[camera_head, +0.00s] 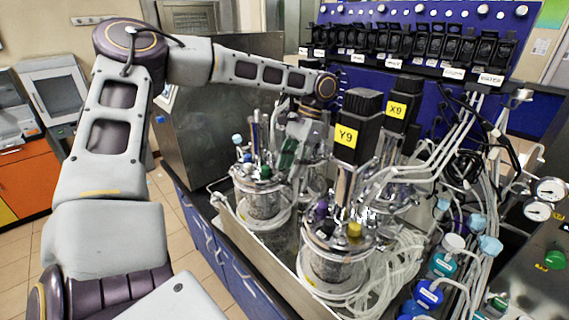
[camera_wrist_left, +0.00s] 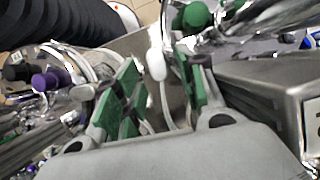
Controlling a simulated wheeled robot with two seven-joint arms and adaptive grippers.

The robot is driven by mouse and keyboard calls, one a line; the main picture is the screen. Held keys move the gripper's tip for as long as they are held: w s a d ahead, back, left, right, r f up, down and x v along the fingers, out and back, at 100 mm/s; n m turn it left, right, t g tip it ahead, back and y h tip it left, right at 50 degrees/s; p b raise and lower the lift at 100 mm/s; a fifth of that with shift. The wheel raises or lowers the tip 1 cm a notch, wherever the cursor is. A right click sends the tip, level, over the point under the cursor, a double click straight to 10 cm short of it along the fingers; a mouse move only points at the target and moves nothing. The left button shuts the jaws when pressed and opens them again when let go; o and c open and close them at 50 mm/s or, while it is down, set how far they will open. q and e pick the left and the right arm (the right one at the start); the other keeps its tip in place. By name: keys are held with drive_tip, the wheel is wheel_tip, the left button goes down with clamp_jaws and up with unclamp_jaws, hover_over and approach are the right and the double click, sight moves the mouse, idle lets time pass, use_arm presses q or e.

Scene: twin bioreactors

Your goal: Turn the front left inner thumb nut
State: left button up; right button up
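Two glass bioreactor vessels with steel head plates show in the head view, one at the left (camera_head: 262,195) and one nearer at the right (camera_head: 338,262). My left gripper (camera_head: 290,160) points down between and behind them, partly hidden by rods and fittings. In the wrist view the left gripper (camera_wrist_left: 160,88) has its two green pads apart, with a white rounded part and pale tubing showing in the gap beyond. I see no thing clamped between the pads. The front left inner thumb nut cannot be told apart among the small head-plate fittings. My right gripper is not in view.
Black motor blocks labelled Y9 (camera_head: 345,130) and X9 (camera_head: 400,105) stand above the vessels. Pale tubing (camera_head: 395,262) crowds the right side. A metal tray edge (camera_head: 262,262) runs in front. A blue pump rack (camera_head: 425,50) stands behind.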

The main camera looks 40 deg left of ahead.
use_arm(q)
drive_tip(key=shift+s+f+m, duration=0.1)
drive_tip(key=shift+m, duration=0.3)
